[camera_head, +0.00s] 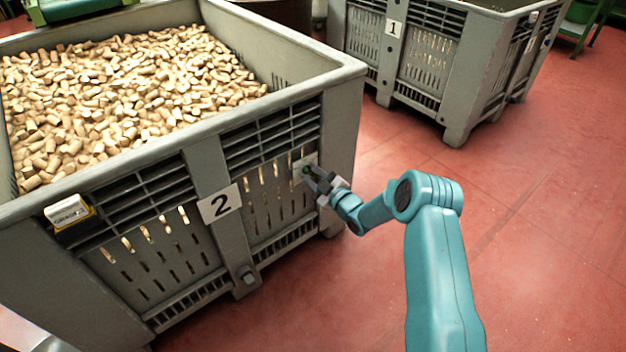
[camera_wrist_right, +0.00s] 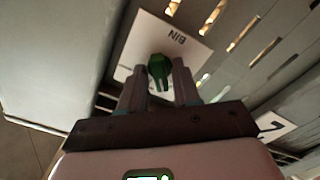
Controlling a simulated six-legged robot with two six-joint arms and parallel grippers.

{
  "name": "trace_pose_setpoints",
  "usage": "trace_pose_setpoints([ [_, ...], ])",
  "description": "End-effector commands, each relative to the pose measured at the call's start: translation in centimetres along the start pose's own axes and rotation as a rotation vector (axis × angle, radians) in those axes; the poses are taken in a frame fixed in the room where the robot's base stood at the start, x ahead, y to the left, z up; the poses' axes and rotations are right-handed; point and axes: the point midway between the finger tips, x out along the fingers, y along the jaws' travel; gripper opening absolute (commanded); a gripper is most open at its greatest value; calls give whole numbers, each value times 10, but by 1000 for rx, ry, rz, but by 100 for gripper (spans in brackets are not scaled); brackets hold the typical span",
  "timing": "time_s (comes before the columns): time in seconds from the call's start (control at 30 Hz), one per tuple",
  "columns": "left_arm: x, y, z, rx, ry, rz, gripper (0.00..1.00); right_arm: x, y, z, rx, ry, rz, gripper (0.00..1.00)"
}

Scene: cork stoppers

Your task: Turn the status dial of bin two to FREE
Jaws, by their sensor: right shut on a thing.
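Bin two (camera_head: 215,160) is a large grey slatted crate with a white "2" plate (camera_head: 219,204), full of corks. Its status dial is a dark green knob (camera_wrist_right: 160,70) on a white card (camera_wrist_right: 148,38) marked "BIN"; the other lettering on the card cannot be read. In the head view the card (camera_head: 304,160) sits near the right end of the bin's front. My right gripper (camera_wrist_right: 158,80) has its fingers on either side of the green knob, shut on it. In the head view the right gripper (camera_head: 312,178) reaches the card and partly hides it. My left gripper is not seen.
Bin one (camera_head: 390,60) stands behind to the right with a "1" plate. A white and yellow label holder (camera_head: 68,212) hangs on bin two's front left. Red floor (camera_head: 550,220) is clear at the right. Green stands (camera_head: 585,25) are at the far right.

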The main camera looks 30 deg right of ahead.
Motion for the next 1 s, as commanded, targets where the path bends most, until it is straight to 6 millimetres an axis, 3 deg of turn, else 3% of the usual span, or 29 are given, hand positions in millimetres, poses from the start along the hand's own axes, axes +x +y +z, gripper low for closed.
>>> trace_pose_setpoints([
  [0.5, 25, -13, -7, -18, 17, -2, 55, 0, -1, 2, 456, -3, 1, 1],
  [1.0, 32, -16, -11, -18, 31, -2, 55, -1, -1, 2, 663, -5, 0, 1],
])
